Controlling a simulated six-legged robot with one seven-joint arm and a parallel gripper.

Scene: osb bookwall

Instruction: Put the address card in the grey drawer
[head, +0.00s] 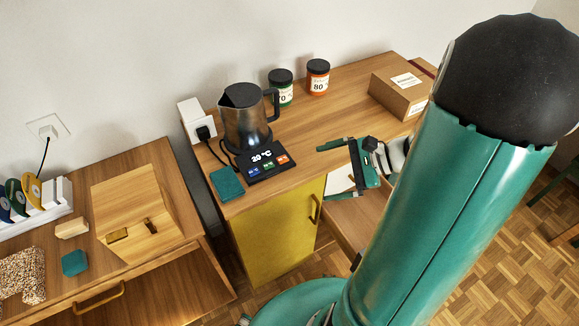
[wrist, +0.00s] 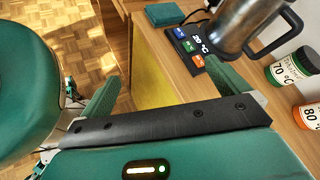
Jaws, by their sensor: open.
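My gripper (head: 337,170) is open, its green fingers pointing left beside the counter's front edge. In the wrist view the gripper (wrist: 162,72) shows nothing between its spread fingers. A flat white piece (head: 340,182), perhaps the address card, shows below and behind the fingers, partly hidden by them; I cannot tell if it lies in the drawer. An open drawer (head: 362,215) with a wooden inside stands out under the counter, right of the yellow door. My arm hides much of it, and its front colour cannot be made out.
On the counter (head: 340,98) stand a kettle (head: 245,122) with its temperature base, two jars (head: 317,77) and a cardboard box (head: 398,95) with white labels. A yellow door (head: 275,235) is below. A lower wooden desk (head: 180,195) stands at left, across a gap.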

